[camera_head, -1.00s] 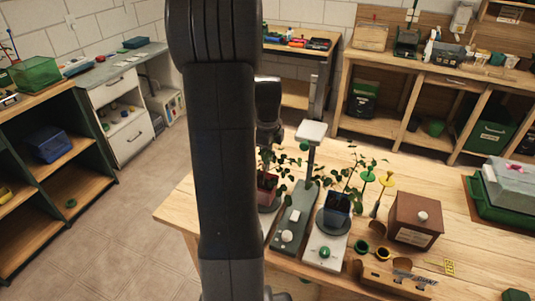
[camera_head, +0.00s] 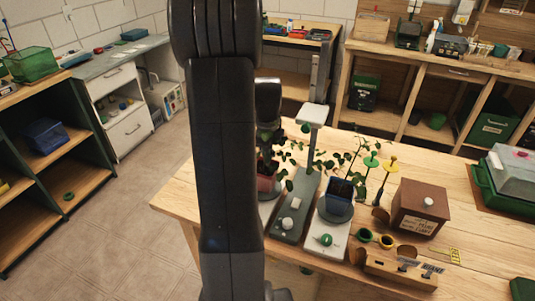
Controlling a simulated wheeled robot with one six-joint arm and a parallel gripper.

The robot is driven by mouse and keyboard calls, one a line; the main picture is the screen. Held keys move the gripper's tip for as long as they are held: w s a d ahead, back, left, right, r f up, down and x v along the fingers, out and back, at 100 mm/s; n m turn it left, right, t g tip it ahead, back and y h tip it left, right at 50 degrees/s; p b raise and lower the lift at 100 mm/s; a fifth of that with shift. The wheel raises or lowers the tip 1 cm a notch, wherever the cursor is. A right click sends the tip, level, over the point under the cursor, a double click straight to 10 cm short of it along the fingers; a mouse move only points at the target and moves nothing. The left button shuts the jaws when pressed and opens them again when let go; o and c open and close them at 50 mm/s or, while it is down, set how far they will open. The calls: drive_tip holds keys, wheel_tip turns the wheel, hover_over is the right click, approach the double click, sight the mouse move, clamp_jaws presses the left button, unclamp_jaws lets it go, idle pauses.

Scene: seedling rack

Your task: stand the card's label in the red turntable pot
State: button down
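The red pot (camera_head: 267,184) with a leafy plant stands at the left of the bench, on a round grey turntable, partly hidden behind my arm. A dark blue pot (camera_head: 340,189) stands on another grey disc to its right. A green round-topped stake (camera_head: 371,161) and a yellow one (camera_head: 389,164) stand behind the brown box. A small yellow card (camera_head: 454,255) with dark marks lies at the right front. My gripper (camera_head: 267,138) is at the end of the dark wrist, above and behind the red pot; leaves and my arm obscure its fingers, so its hold cannot be told.
A brown box (camera_head: 420,207) with a white knob and lettered front stands right of the pots. A wooden block (camera_head: 400,271) with dark slotted pieces lies in front. A lamp-like post (camera_head: 313,116) rises between the pots.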

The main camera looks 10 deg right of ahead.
drive_tip(key=shift+s+a+f, duration=0.15)
drive_tip(key=shift+s+f, duration=0.2)
drive_tip(key=shift+f, duration=0.35)
drive_tip(key=c, duration=1.7)
unclamp_jaws()
drive_tip(key=shift+w, duration=0.1)
drive_tip(key=shift+w+r, duration=0.1)
